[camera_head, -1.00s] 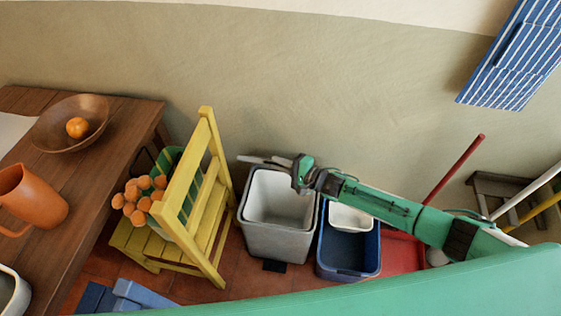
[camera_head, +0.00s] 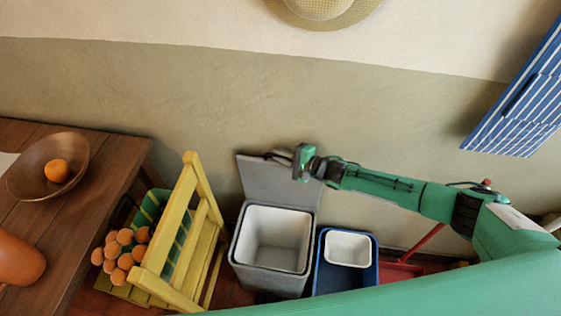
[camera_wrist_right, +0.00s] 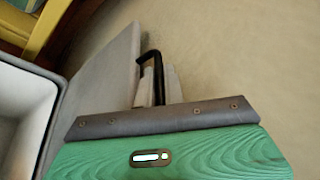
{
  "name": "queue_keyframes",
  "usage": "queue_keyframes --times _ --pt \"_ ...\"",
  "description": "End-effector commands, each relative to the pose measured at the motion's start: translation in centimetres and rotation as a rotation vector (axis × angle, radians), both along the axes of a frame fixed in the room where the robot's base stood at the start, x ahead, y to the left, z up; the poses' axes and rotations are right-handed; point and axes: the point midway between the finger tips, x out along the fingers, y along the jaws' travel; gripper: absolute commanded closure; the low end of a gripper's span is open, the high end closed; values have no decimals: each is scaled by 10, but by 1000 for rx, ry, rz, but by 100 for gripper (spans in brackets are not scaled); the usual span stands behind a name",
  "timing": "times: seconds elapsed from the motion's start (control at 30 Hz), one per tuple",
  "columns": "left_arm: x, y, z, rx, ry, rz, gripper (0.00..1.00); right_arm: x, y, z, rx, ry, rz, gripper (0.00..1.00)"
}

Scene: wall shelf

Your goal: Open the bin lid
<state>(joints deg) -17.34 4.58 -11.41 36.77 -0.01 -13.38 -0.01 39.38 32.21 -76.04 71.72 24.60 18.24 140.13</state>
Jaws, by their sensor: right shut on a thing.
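The grey bin (camera_head: 268,280) stands on the floor against the wall, and its white inner bucket (camera_head: 275,238) is visible and empty. Its grey lid (camera_head: 262,180) is raised, standing steeply at the back edge near the wall. My right gripper (camera_head: 280,156) is at the lid's upper edge, its fingers partly hidden. In the right wrist view the gripper (camera_wrist_right: 157,88) is shut on a dark handle (camera_wrist_right: 150,56) beside the lid (camera_wrist_right: 105,85). The open bin (camera_wrist_right: 22,115) shows at the left there. My left gripper is not in view.
A yellow folding chair (camera_head: 192,235) with orange round-topped things (camera_head: 122,248) stands left of the bin. A blue tub (camera_head: 328,279) with a white container (camera_head: 348,249) stands close on the right. A wooden table (camera_head: 88,205) is farther left.

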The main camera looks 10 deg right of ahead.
Motion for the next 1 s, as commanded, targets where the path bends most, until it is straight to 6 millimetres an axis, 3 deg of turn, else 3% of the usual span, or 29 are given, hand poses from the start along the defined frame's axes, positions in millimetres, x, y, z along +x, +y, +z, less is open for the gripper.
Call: queue_keyframes --times 0.2,0.57,0.6,0.7,1.0 --pt "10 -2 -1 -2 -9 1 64 4 -2 -3 -3 4 0 100" --pt "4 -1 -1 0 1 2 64 4 -2 -3 -4 4 0 100" --pt "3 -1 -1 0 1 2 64 4 -2 -3 -4 4 0 86" --pt "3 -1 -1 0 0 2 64 4 -2 -3 -3 4 0 68" --pt "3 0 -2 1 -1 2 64 3 -3 -2 -2 3 0 68"
